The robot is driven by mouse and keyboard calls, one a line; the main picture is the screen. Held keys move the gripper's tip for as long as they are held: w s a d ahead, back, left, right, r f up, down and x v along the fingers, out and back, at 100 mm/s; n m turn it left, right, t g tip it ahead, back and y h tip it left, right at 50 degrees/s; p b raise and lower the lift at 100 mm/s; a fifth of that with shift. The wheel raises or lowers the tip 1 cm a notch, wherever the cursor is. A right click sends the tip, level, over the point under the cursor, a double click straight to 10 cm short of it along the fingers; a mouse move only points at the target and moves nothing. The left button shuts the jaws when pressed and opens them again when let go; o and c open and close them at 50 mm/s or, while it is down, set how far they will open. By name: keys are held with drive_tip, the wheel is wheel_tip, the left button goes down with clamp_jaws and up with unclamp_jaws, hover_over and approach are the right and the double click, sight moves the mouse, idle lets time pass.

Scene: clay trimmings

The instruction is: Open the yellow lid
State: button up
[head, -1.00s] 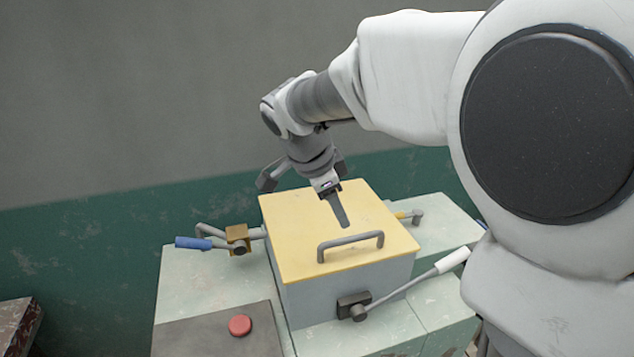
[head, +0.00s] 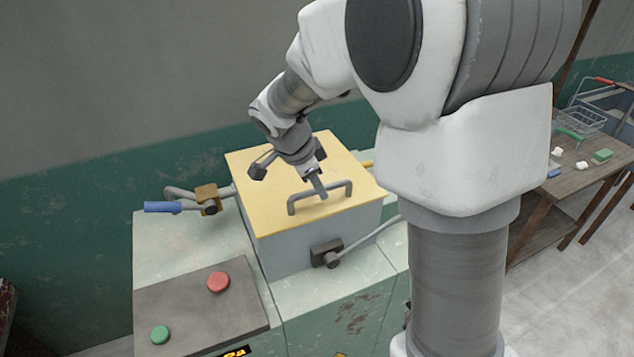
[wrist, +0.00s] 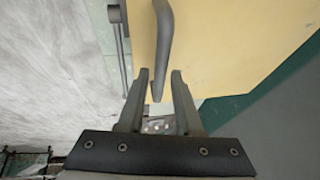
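The yellow lid (head: 262,215) lies flat and closed on a grey box (head: 285,250). It has a grey bar handle (head: 338,190) near its front edge. My gripper (head: 318,191) points down at the handle's middle; its fingers look as one in the head view. In the wrist view, my gripper (wrist: 159,78) has its two fingers apart, with a gap between them. The handle (wrist: 163,35) runs down the picture, its near end showing between the fingertips. I cannot tell whether the fingers touch it. The yellow lid (wrist: 235,45) fills much of that view.
A blue-handled lever (head: 163,207) sits left of the box, and a grey lever (head: 365,238) on its front. A panel with a red button (head: 218,282) and a green button (head: 160,334) is at front left. A wooden table (head: 560,190) stands at right.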

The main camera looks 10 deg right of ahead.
clamp_jaws()
idle(1.1)
